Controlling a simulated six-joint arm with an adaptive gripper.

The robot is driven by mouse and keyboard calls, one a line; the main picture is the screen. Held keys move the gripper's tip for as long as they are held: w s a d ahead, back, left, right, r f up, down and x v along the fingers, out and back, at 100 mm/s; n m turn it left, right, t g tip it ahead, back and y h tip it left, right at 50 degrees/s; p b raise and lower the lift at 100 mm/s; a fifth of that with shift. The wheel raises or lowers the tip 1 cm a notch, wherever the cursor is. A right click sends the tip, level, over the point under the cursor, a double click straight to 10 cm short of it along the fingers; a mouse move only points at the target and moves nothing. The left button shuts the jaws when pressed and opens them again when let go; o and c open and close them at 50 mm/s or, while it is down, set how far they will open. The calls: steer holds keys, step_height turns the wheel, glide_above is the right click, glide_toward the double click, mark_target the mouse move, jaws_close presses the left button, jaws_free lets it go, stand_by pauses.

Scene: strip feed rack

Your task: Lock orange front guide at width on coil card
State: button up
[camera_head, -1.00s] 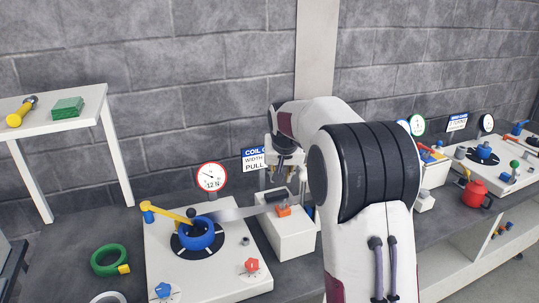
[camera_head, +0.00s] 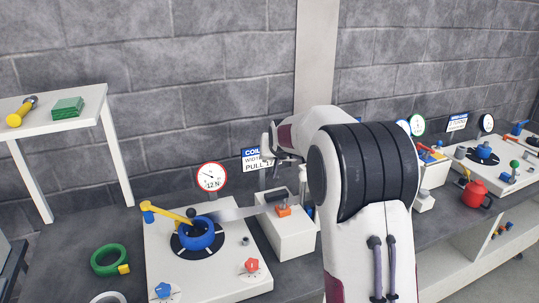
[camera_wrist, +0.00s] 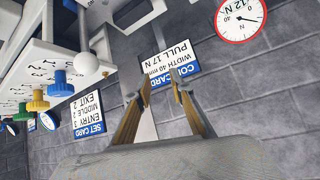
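The orange front guide (camera_head: 284,210) sits on top of a white block (camera_head: 288,238), beside a dark handle-like piece (camera_head: 276,196). In the wrist view the coil card (camera_wrist: 172,68) appears upside down and reads width 40 mm, pull 17 N. My gripper (camera_wrist: 160,85) has its two fingers apart with nothing between them, pointing toward the card. In the head view my gripper (camera_head: 272,148) is above the white block, clear of the orange guide. I cannot tell the guide's lock state.
A blue coil (camera_head: 197,233) with a yellow arm (camera_head: 167,212) is on the white plate at left. A 12 N dial (camera_head: 212,177) stands behind. The wrist view shows a set card (camera_wrist: 88,113) and several coloured knobs (camera_wrist: 60,84). A green ring (camera_head: 100,262) lies left.

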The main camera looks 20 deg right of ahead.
steer(key=shift+w+t, duration=1.05)
steer(key=shift+t, duration=0.15)
steer(key=shift+w+t+h, duration=0.15)
steer(key=shift+t+h, duration=0.15)
steer(key=shift+t, duration=0.1)
steer(key=shift+o, duration=0.4)
